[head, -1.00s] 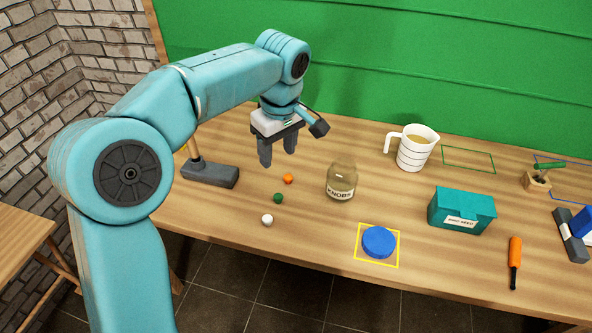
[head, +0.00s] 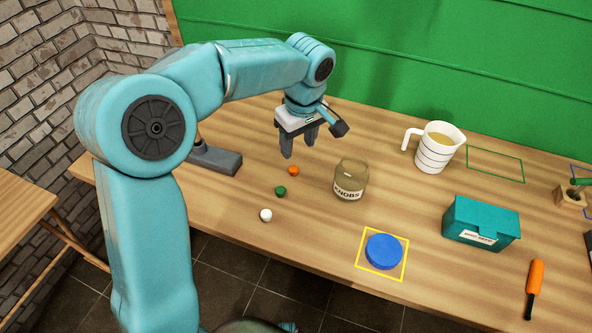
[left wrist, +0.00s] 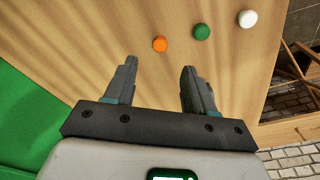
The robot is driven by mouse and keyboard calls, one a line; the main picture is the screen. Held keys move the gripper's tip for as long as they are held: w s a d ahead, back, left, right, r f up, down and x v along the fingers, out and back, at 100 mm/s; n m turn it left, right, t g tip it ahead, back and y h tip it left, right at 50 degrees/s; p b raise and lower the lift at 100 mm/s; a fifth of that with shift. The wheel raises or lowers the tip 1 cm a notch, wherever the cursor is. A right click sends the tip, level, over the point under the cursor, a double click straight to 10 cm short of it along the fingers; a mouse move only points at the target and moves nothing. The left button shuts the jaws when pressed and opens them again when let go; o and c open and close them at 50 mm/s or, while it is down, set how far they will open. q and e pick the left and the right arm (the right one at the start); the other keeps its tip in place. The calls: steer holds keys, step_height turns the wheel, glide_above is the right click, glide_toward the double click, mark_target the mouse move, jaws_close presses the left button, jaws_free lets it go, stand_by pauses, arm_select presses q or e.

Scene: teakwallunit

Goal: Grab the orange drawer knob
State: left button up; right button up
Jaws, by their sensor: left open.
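The orange drawer knob (head: 293,171) lies on the wooden table, left of the glass jar labelled KNOBS. It also shows in the left wrist view (left wrist: 160,44), beyond the fingertips and roughly in line with the gap between them. My left gripper (head: 299,146) is open and empty above the table, a little behind the orange knob in the head view. A green knob (head: 280,191) and a white knob (head: 266,215) lie in a row nearer the front edge. My right gripper is not in view.
The KNOBS jar (head: 349,180) stands just right of the knobs. A dark grey block-like base (head: 215,159) is to their left, partly behind my arm. A blue disc (head: 383,251), teal box (head: 481,225) and white jug (head: 436,148) are further right. A green wall closes the back.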

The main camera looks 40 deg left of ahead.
arm_select(q)
glide_above(294, 169)
steer(key=f, duration=0.2)
steer(key=d+f, duration=0.1)
steer(key=f, duration=0.1)
steer(key=shift+s, duration=0.25)
steer(key=f, duration=0.3)
steer(key=a+f, duration=0.1)
steer(key=f, duration=0.1)
steer(key=shift+w+f, duration=0.25)
steer(key=shift+w, duration=0.1)
steer(key=shift+s+r, duration=0.1)
jaws_close()
